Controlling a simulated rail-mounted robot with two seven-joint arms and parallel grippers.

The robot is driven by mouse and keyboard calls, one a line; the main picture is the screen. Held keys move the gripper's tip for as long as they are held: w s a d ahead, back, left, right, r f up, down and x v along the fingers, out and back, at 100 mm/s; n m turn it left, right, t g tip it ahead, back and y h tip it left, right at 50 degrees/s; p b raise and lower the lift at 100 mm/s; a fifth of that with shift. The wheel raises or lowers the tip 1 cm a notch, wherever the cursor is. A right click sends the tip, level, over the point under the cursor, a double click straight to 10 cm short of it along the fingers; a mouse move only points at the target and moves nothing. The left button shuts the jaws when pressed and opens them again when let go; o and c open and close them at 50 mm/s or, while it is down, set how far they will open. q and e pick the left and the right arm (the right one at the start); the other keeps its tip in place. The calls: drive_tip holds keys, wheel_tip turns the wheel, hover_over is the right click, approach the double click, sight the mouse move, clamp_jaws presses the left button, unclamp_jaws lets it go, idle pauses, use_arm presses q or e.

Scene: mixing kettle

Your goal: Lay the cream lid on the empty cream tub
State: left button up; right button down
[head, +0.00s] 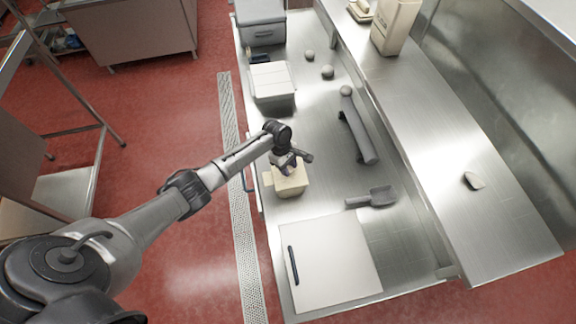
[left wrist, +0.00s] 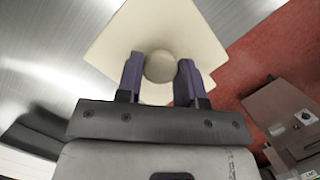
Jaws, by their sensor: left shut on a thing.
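My left gripper (head: 287,164) reaches over the steel table from the left and points down at a cream block-like shape. In the left wrist view, its two purple fingers (left wrist: 160,80) are shut on the round knob of the cream lid (left wrist: 150,28), a flat square plate. In the head view, the cream tub (head: 290,187) stands under the gripper near the table's left edge. The lid is at the tub's top, but I cannot tell whether it touches the rim or hovers just above it. The tub's inside is hidden. My right gripper is not in view.
A white-lidded grey bin (head: 272,82) stands behind the tub. A grey scoop (head: 378,197) lies to its right, and a white board with a dark handle (head: 335,265) lies in front. A long grey piece (head: 358,137) and several round things are farther back. A raised steel shelf (head: 450,150) runs along the right.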

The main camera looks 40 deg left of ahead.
use_arm(q)
drive_tip(key=o, duration=1.5)
drive_tip(key=shift+r, duration=0.1)
drive_tip(key=shift+p+v, duration=0.85)
drive_tip(key=shift+p, duration=0.1)
drive_tip(key=p+v, duration=0.5)
drive_tip(key=shift+r+p, duration=0.1)
drive_tip(key=shift+p, duration=0.2)
